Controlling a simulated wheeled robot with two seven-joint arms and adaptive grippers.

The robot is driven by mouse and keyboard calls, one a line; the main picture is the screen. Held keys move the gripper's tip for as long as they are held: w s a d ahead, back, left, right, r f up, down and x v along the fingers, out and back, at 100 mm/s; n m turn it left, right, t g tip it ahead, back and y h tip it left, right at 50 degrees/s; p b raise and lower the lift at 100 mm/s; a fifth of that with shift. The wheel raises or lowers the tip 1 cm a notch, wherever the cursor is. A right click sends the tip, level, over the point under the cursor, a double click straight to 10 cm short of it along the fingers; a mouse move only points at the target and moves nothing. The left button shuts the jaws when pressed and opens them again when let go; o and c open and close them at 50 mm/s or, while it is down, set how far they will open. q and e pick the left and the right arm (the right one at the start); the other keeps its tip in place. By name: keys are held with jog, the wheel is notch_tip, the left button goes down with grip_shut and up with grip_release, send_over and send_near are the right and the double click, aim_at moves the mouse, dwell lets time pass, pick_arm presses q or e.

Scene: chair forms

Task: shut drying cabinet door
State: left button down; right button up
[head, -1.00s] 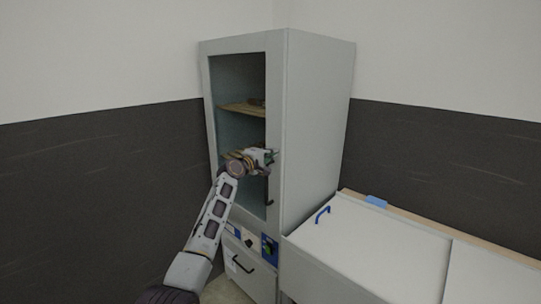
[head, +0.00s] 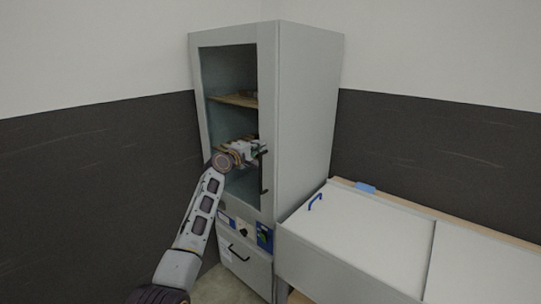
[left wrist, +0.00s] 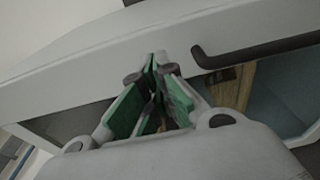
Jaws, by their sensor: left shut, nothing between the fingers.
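The drying cabinet (head: 308,110) is a tall pale grey unit in the corner. Its door (head: 268,75) has a grey frame around a large window and looks flush with the cabinet front, with no clear gap. A black vertical handle (head: 263,174) sits on the door's right side; it also shows in the left wrist view (left wrist: 255,50). My left gripper (head: 256,152) is shut and empty in front of the door, just left of the handle's upper end. In the left wrist view its green-padded fingertips (left wrist: 155,62) are close to the door frame; contact is unclear. My right gripper is out of view.
A control panel (head: 243,229) and a drawer (head: 240,258) with a black handle lie below the door. A low white unit (head: 365,235) with a blue handle stands at the right. Shelves (head: 238,99) show through the window.

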pick_arm(q)
jog(key=s+d, duration=0.6)
jog(key=s, duration=0.2)
jog(key=shift+b, duration=0.45)
dwell(0.3)
dwell(0.4)
